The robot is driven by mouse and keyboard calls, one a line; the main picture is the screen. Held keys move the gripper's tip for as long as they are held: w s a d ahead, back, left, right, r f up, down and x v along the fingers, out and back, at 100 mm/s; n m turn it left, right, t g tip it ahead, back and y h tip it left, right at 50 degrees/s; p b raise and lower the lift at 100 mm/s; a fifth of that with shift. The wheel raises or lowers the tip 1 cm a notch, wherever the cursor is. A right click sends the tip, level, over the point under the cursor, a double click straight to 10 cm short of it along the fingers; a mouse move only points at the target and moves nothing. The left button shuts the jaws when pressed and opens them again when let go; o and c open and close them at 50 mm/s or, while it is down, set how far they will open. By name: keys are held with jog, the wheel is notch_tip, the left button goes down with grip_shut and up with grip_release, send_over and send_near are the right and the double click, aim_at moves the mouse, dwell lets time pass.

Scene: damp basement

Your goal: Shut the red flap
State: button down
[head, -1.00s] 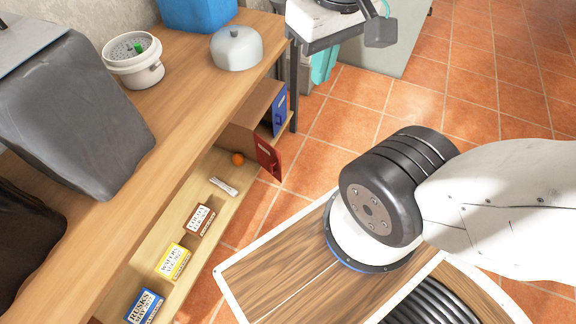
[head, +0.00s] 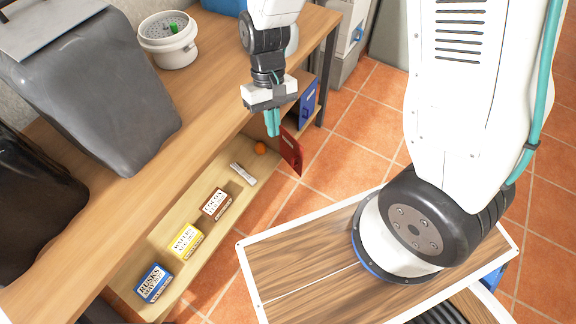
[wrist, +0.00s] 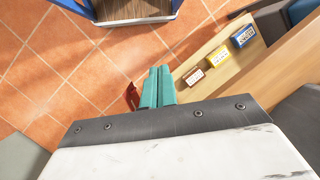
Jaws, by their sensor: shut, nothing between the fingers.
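The red flap (head: 290,152) stands open, sticking out from the front of a small wooden cabinet on the lower shelf. In the wrist view a dark red piece of it (wrist: 132,96) shows just left of my fingers. My gripper (head: 272,128) is shut and empty, its teal fingers pointing down close to the flap on its left in the head view. I cannot tell whether they touch it. The fingers also show in the wrist view (wrist: 157,86). The cabinet's inside is mostly hidden by my gripper.
A blue flap (head: 307,102) stands beside the red one. Tiled floor is clear in front.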

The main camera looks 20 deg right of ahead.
notch_tip(320, 180, down, 38)
jog(key=w+a+t+h, duration=0.2)
jog(key=a+t, duration=0.1)
jog(key=w+d+f+t+h, duration=0.3)
jog(key=w+d+f+t, duration=0.3)
jog(key=w+d+f, duration=0.6)
jog(key=shift+w+d+f+t, duration=0.2)
jog(key=shift+w+d+t, duration=0.25)
jog(key=shift+w, duration=0.4)
jog(key=shift+d, duration=0.1)
